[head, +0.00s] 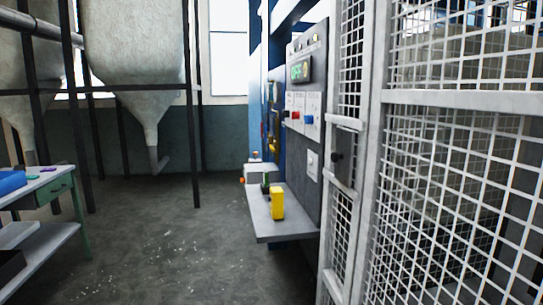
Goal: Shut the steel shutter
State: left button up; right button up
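I cannot pick out a steel shutter for certain. The closest thing is a grey steel-framed wire-mesh guard (445,98) that fills the right side of the head view, close to me. A narrower mesh panel (351,60) stands to its left, with a grey plate and black knob (337,157) at mid height. Whether any of these panels is open or shut I cannot tell. Neither of my grippers shows in the head view.
A grey control panel (313,165) with buttons and a lit display stands left of the mesh. A shelf (270,228) juts out below it, holding a yellow object (277,203). A workbench (62,182) is at left, hoppers (135,60) behind. The middle floor is clear.

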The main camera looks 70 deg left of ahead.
aim_at(343, 158)
jog(key=k+l+u, duration=0.15)
jog(key=u, duration=1.55)
